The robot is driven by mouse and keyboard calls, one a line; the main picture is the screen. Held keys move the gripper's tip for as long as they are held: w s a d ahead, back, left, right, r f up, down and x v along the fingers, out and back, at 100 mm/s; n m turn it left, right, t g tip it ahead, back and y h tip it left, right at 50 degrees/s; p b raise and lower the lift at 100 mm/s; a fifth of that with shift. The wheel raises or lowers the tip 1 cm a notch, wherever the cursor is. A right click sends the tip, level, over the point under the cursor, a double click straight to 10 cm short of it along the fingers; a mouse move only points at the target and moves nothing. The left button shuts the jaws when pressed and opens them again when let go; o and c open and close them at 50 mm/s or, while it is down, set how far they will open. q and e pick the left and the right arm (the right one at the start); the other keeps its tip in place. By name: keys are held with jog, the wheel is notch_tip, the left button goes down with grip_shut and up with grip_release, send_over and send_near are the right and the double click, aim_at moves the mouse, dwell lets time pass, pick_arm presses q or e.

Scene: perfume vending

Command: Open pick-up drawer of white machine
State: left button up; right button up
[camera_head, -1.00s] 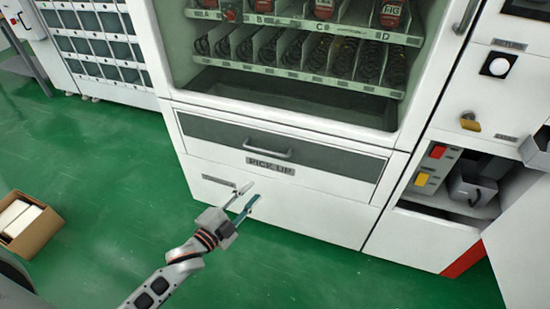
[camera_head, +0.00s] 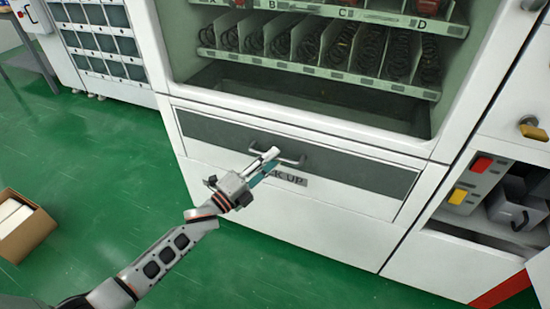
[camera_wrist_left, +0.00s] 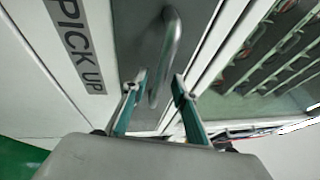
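The white machine (camera_head: 330,208) has a pick-up drawer with a dark grey front (camera_head: 360,172), which sits flush and shut. A grey bar handle (camera_head: 296,161) is on the drawer front, above the PICK UP label (camera_head: 299,181), which my gripper partly hides. My left gripper (camera_head: 272,160) is at the left part of the handle, fingers apart. In the left wrist view, the handle (camera_wrist_left: 172,45) reaches toward the gap between the two open fingertips (camera_wrist_left: 158,84). I cannot tell whether they touch it. My right gripper is not in view.
Above the drawer is the machine's display window with spiral racks (camera_head: 330,48). At the right is an open compartment with red and yellow buttons (camera_head: 458,195). A cardboard box (camera_head: 28,235) stands on the green floor at the left. The floor before the machine is clear.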

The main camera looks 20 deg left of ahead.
pick_arm(q)
jog(key=shift+w+d, duration=0.25)
jog(key=shift+w, duration=0.3)
jog(key=shift+w+r, duration=0.1)
grip_shut()
